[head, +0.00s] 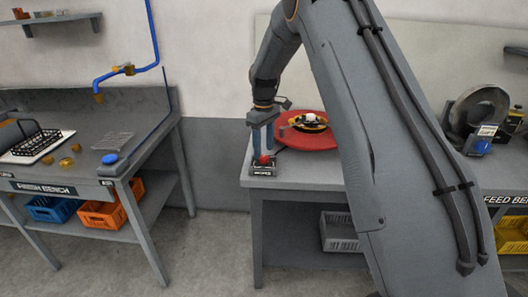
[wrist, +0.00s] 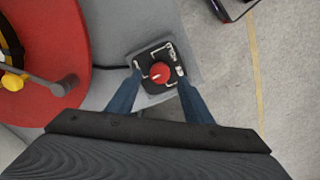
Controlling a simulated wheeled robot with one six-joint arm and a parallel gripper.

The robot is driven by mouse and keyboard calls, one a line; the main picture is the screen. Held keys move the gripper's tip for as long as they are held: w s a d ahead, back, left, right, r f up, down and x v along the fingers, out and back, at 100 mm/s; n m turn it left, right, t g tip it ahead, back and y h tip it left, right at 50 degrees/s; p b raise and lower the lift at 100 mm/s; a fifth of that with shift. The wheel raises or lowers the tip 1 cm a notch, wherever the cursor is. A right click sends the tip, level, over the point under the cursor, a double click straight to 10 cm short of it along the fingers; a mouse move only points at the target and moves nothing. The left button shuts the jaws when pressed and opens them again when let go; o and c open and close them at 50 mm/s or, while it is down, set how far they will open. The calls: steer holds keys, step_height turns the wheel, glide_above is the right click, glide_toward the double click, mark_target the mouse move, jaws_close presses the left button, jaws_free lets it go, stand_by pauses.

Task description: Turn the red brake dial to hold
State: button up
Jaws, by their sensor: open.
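The red brake dial (head: 264,159) sits on top of a small black box (head: 261,171) at the left front corner of the right-hand bench. In the wrist view the dial (wrist: 161,71) shows a pale mark on its left side. White markings lie around it on the box's top, too small to read. My gripper (head: 263,150) points down at the box. In the wrist view its blue fingers (wrist: 158,78) are open, one on each side of the dial.
A red round plate (head: 311,140) with a black and yellow ring (head: 309,121) lies just behind the box. A grey bench (head: 302,177) carries both. A second bench (head: 70,182) stands at the left, with an open floor gap between them.

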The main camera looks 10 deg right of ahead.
mark_target(264, 157)
steer(key=shift+f+p, duration=0.35)
steer(key=shift+f, duration=1.25)
steer(key=c, duration=1.1)
steer(key=shift+o, duration=0.2)
